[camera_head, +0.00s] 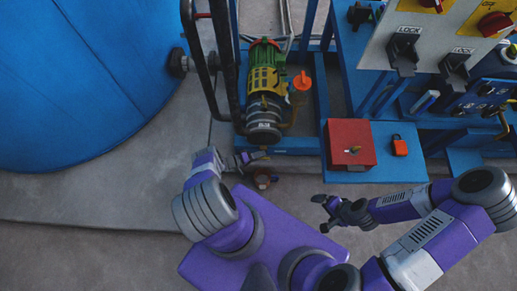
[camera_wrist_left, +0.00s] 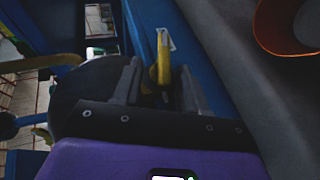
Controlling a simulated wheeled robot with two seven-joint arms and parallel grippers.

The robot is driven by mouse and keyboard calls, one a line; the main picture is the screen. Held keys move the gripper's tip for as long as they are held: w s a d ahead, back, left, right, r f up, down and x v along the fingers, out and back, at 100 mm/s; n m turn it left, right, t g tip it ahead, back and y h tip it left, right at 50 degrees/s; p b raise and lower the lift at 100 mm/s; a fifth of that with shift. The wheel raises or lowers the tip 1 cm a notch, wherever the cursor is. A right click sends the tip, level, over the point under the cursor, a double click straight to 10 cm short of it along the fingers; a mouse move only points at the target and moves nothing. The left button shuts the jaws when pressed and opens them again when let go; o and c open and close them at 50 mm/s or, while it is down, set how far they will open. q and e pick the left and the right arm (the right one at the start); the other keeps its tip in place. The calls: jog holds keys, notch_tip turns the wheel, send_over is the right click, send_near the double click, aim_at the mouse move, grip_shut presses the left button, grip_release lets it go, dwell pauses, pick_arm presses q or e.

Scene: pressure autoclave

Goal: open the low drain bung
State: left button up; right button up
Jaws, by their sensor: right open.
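A yellow lever (camera_wrist_left: 163,60) with a pale tag behind it stands upright in the left wrist view, beside a blue beam. I cannot tell for sure whether it is the low drain bung. My left gripper (camera_wrist_left: 160,88) has its two fingers on either side of the lever's lower end, with dark gaps visible between them and it. In the head view my left gripper (camera_head: 252,158) is low, just below the pump's round end, and a small yellow tip shows there. My right gripper (camera_head: 326,212) is open and empty above the floor.
A green and yellow pump (camera_head: 263,80) stands on the blue frame. A red box (camera_head: 350,143) and an orange-red padlock (camera_head: 399,145) are to its right. A large blue tank (camera_head: 80,80) fills the left. An orange-rimmed round container (camera_wrist_left: 285,50) is near my left gripper.

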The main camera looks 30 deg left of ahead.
pick_arm(q)
jog(key=p+v, duration=0.1)
jog(key=v, duration=0.6)
jog(key=shift+s+a, duration=0.15)
jog(key=shift+s, duration=0.05)
jog(key=shift+r, duration=0.1)
